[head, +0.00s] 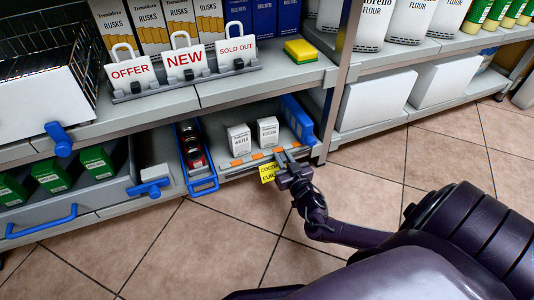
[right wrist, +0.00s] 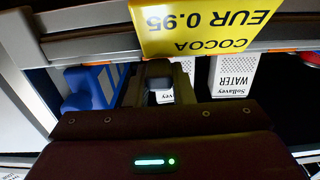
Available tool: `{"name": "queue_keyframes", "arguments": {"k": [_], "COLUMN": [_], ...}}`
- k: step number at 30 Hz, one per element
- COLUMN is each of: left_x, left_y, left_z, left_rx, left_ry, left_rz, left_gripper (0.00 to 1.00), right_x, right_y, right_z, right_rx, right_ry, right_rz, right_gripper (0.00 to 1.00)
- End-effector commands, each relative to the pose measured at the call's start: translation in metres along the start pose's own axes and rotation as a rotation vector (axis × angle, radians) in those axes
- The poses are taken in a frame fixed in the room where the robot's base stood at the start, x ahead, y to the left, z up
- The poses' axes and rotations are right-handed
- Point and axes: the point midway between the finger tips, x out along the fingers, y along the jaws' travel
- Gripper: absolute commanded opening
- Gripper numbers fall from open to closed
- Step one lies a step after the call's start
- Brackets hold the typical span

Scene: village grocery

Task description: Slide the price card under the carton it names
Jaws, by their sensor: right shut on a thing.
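My right gripper (head: 284,163) is shut on a yellow price card (head: 267,173) at the front edge of the low shelf. In the right wrist view the card (right wrist: 205,28) shows upside down and reads COCOA, EUR 0.95. Behind that edge, two small white cartons stand upright side by side, a left carton (head: 239,139) and a right carton (head: 268,131). In the right wrist view one carton (right wrist: 233,76) reads Sollavey WATER; the other is mostly hidden by the gripper. I cannot read the right carton's name in the head view. My left gripper is not in view.
A blue divider (head: 297,118) stands right of the cartons, and a blue-handled tray (head: 196,158) with a red item is at their left. Green boxes (head: 51,176) sit in the left drawer. The shelf above (head: 225,90) overhangs. The tiled floor in front is clear.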

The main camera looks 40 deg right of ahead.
Motion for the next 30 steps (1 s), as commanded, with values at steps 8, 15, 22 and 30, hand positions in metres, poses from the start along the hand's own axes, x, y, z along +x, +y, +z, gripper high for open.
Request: {"name": "queue_keyframes", "arguments": {"k": [8,15,22,30], "left_x": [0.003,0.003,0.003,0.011], "left_y": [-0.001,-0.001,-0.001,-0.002], "left_z": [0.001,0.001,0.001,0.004], "left_rx": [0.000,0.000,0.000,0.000], "left_ry": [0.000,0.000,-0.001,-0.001], "left_rz": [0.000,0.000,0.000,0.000], "left_gripper": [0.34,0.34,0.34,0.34], "right_x": [-0.001,-0.001,-0.001,-0.010], "right_y": [0.019,0.018,0.018,0.018], "right_z": [0.001,0.001,0.001,-0.002], "right_rx": [0.001,0.001,0.001,0.003], "right_ry": [-0.003,-0.003,-0.002,-0.005], "right_rz": [-0.001,-0.001,-0.001,-0.001], "right_gripper": [0.00,0.29,0.44,0.44]}}
